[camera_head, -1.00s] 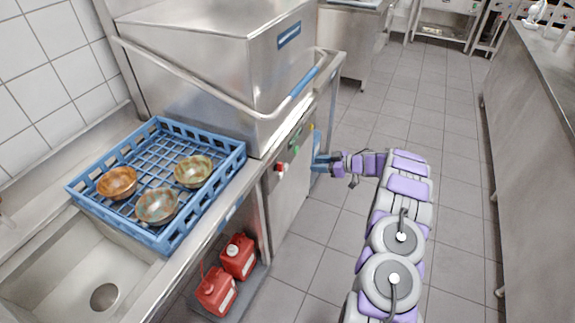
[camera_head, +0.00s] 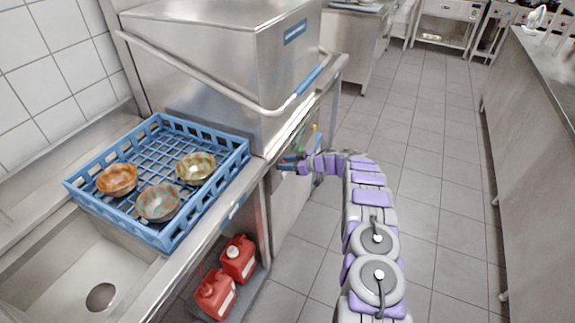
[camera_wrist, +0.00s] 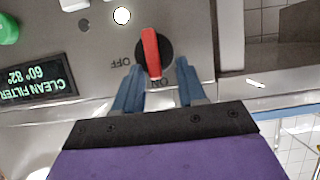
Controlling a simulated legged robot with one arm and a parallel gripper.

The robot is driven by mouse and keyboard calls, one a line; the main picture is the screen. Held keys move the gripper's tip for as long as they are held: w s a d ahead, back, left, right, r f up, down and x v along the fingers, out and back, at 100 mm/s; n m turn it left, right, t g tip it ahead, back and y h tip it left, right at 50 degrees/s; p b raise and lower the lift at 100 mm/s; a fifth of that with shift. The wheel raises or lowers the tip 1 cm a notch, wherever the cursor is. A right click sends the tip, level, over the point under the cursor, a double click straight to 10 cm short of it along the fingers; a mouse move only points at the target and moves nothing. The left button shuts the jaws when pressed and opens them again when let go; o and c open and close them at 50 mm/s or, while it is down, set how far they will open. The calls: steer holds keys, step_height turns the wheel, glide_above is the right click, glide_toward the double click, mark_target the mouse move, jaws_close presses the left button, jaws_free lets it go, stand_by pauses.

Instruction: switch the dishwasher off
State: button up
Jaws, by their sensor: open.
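The steel dishwasher (camera_head: 205,60) stands at the left with its hood down. In the wrist view its control panel is upside down, with a red-handled black knob (camera_wrist: 151,52) marked OFF and ON. The red handle is nearly upright in that view, its lower end close to the ON mark. My gripper (camera_wrist: 157,68) is open, its two blue fingers apart on either side of the knob's lower edge; I cannot tell whether they touch it. In the head view my gripper (camera_head: 284,163) is at the panel and hides the knob.
A lit display (camera_wrist: 38,79) reads CLEAN FILTER, with a green button (camera_wrist: 8,28) near it. A blue rack (camera_head: 158,180) with three bowls is on the counter left of the dishwasher. Red canisters (camera_head: 226,275) stand below. The tiled floor (camera_head: 430,190) at the right is clear.

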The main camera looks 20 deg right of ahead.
steer(key=shift+d, duration=0.5)
steer(key=shift+c, duration=0.2)
steer(key=shift+d, duration=0.15)
steer(key=shift+c, duration=0.8)
steer(key=shift+f, duration=0.1)
steer(key=shift+c, duration=0.7)
steer(key=shift+a, duration=0.35)
jaws_close()
steer(key=shift+d, duration=0.1)
